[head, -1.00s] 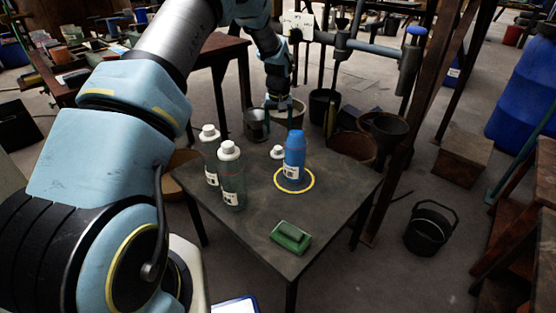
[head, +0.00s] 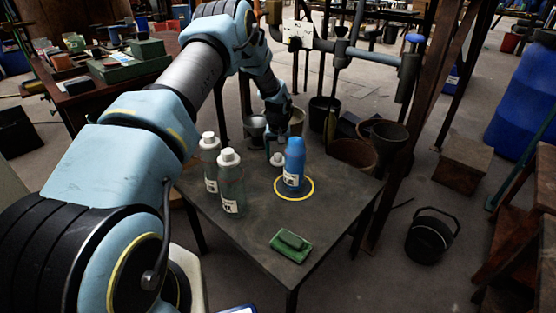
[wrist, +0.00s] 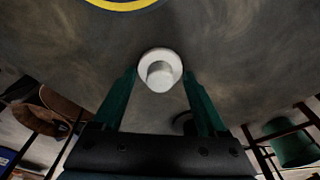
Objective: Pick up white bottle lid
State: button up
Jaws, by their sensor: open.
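The white bottle lid (head: 277,159) lies on the dark table (head: 235,247), just left of the blue bottle (head: 294,162). In the wrist view the lid (wrist: 160,70) shows as a round white flange with a narrower raised knob. My gripper (head: 276,148) is over the far side of the table, close to the lid. In the wrist view its two green fingers are open (wrist: 160,76), one on each side of the lid in the picture, with nothing held. I cannot tell exactly how far the fingertips are above the table.
Two clear bottles with white caps, the nearer one (head: 230,185) and the farther one (head: 209,163), stand left of the lid. The blue bottle stands in a yellow ring (head: 309,191). A green block (head: 291,246) lies near the front. The table's middle is clear.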

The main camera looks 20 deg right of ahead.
grip_shut()
dwell(0.5)
